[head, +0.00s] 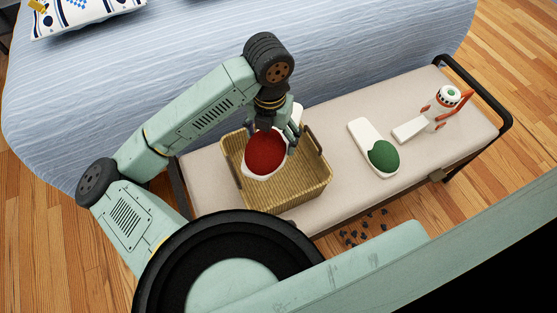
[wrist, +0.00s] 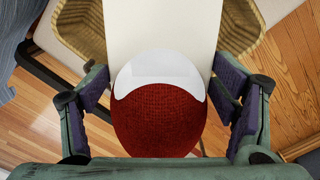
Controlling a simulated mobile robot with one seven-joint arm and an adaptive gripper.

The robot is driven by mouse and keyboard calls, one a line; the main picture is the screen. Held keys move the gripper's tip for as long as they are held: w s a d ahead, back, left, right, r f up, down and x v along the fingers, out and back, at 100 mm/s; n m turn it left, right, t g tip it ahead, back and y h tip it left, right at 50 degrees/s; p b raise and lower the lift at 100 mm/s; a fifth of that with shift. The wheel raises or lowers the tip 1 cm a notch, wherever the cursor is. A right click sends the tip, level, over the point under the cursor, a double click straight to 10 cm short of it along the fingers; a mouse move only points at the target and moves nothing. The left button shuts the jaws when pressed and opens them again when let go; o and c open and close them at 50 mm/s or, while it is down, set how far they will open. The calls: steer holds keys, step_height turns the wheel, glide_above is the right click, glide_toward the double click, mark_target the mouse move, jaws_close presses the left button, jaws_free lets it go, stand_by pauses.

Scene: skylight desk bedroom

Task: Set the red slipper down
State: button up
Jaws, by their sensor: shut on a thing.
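The red slipper (head: 265,152) has a red toe cover and a white sole. My gripper (head: 284,128) is shut on it, and its fingers partly hide it in the head view. The slipper shows over the woven basket (head: 290,196), toe toward the camera; I cannot tell how far it is above the basket's bottom. In the wrist view the red toe (wrist: 160,118) sits between the two fingers (wrist: 165,100), with the pale sole reaching up the picture. The basket (wrist: 82,28) shows behind it there.
The basket stands on a padded bench (head: 340,190) with a dark metal frame. A green-toed white slipper (head: 383,157) lies right of the basket. A white and orange-red object (head: 447,97) stands farther right. A bed (head: 180,60) is behind. Small dark bits (head: 362,232) lie on the floor.

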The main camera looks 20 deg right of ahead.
mark_target(273, 177)
step_height(273, 177, down, 18)
steer(key=shift+r+p, duration=0.1)
steer(key=shift+p, duration=0.85)
steer(key=shift+f, duration=0.2)
steer(key=o, duration=1.3)
steer(key=shift+o, duration=0.2)
step_height(273, 177, up, 12)
steer(key=b, duration=0.1)
steer(key=shift+r, duration=0.2)
